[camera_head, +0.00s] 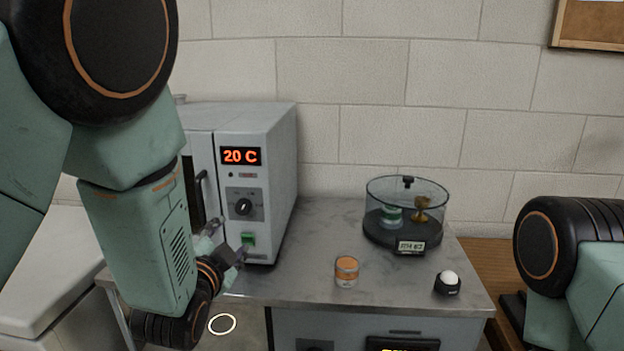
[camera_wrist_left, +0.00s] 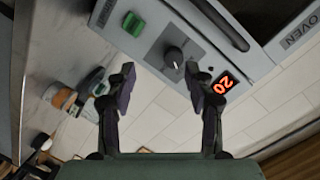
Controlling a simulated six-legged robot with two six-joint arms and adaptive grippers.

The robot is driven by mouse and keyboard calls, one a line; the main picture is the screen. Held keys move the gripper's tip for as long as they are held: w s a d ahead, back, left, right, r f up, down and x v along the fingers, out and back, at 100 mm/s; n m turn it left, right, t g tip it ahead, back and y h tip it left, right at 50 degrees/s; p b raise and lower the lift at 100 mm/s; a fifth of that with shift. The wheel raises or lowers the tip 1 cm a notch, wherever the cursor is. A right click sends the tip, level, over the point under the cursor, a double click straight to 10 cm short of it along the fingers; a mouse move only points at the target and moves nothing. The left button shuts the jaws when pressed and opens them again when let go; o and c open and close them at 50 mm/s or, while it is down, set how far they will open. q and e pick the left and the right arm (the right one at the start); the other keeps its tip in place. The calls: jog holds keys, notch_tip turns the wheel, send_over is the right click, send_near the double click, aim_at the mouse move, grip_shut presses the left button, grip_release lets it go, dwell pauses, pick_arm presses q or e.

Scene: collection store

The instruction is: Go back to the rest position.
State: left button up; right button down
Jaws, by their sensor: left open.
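My left gripper (camera_head: 222,240) is in front of the oven (camera_head: 272,140), near its green switch (camera_head: 248,239), in the head view. In the left wrist view the left gripper (camera_wrist_left: 161,82) has its two fingers spread with nothing between them. Beyond them lies the oven front, with its knob (camera_wrist_left: 174,57), lit display (camera_wrist_left: 222,83) and green switch (camera_wrist_left: 133,24). I cannot tell whether a finger touches the oven. My right arm shows at the right edge of the head view. Its gripper is out of view.
The grey worktop (camera_head: 320,215) carries an orange-lidded jar (camera_head: 346,271), a white-domed button (camera_head: 448,281) and a clear round case (camera_head: 379,200) holding a green-and-white jar and a brass-coloured object. A pale wall (camera_head: 380,110) stands behind. The worktop's front middle is mostly clear.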

pick_arm(q)
jog(key=s+a+f+n+g+b, duration=0.15)
jog(key=s+f+n+g, duration=0.25)
jog(key=s+f, duration=0.55)
jog(key=s+a+f+n+g, duration=0.2)
jog(key=s+f+n+g, duration=0.3)
jog(key=f, duration=0.8)
jog(key=s+f+g, duration=0.2)
jog(key=s+f, duration=0.2)
jog(key=s, duration=0.4)
jog(key=s+f+n+g+b, duration=0.1)
jog(key=s+f+g, duration=0.1)
jog(key=s+f, duration=0.3)
jog(key=s+f+g+b, duration=0.1)
jog(key=s+f+g, duration=0.2)
jog(key=s, duration=0.9)
notch_tip(320, 180, down, 2)
jog(key=shift+a+n, duration=0.15)
jog(key=shift+n, duration=0.25)
jog(key=shift+s, duration=0.1)
